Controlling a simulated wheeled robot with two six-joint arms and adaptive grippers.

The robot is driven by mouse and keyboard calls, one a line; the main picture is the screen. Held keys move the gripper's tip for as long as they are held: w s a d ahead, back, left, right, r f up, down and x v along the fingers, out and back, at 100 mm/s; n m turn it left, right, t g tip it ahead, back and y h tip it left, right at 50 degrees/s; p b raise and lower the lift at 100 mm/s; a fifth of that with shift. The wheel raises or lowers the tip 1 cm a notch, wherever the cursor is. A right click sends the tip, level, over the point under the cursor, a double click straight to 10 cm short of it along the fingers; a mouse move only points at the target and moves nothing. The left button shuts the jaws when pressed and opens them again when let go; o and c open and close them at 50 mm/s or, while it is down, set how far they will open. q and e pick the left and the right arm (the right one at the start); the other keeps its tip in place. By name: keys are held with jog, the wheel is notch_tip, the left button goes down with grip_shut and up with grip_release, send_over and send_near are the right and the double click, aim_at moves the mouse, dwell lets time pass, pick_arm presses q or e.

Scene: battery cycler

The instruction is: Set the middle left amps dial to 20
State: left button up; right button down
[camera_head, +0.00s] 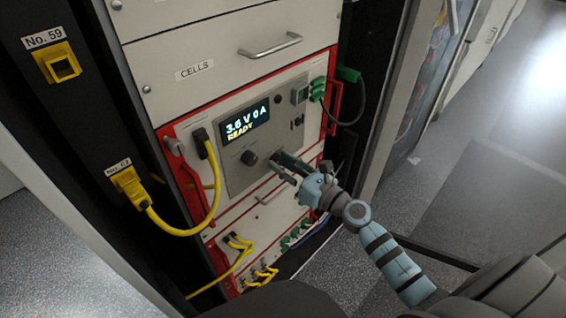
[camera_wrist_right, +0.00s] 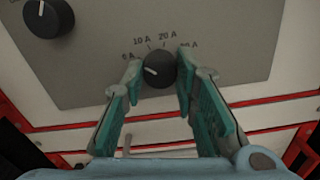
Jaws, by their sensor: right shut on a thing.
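The amps dial (camera_wrist_right: 158,70) is a round black knob with a white pointer mark, on a grey panel in the right wrist view. My right gripper (camera_wrist_right: 159,78) is shut on the knob, one teal finger at each side. In the head view my right gripper (camera_head: 277,163) is at the panel's lower right and hides the dial. My left gripper is not in view.
A second black knob (camera_head: 248,158) sits left of the gripper. The display (camera_head: 246,120) above reads 3.6 V 0 A READY. A yellow cable (camera_head: 213,165) hangs at the left, a green plug (camera_head: 318,90) sits at the right, and red handles flank the unit.

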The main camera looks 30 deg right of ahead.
jog(key=m+p, duration=0.3)
jog(key=m, duration=0.4)
jog(key=shift+r, duration=0.15)
jog(key=m+p, duration=0.2)
jog(key=m, duration=0.2)
jog(key=shift+p, duration=0.3)
jog(key=shift+m+p, duration=0.55)
jog(key=shift+m, duration=0.85)
jog(key=c, duration=1.3)
grip_release()
jog(key=v, duration=1.2)
